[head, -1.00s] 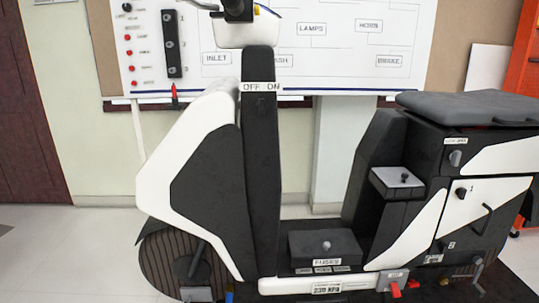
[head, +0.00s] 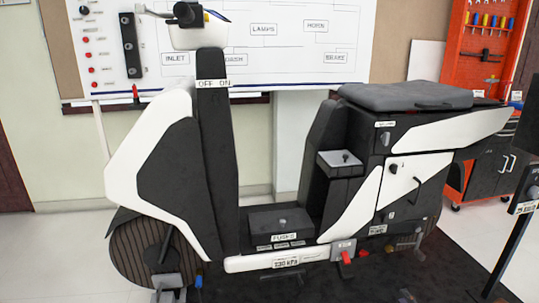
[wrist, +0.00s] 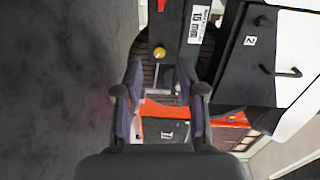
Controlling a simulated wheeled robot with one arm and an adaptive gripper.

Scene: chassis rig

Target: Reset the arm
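My gripper (wrist: 162,92) shows in the wrist view with its two dark fingers spread apart. I see nothing clamped between them. Beyond the fingers are a grey rod, a brass knob (wrist: 159,52) and an orange part (wrist: 165,109). I cannot tell whether the fingers touch anything. My gripper is not clearly visible in the head view. The black and white scooter rig (head: 255,160) stands upright across the head view. In the wrist view, its white panel with a dark handle (wrist: 275,60) is at upper right.
A white diagram board (head: 270,45) hangs behind the scooter. An orange tool rack (head: 490,50) and a drawer cabinet (head: 497,165) stand at the right. A black post with a label (head: 518,225) stands at the right edge.

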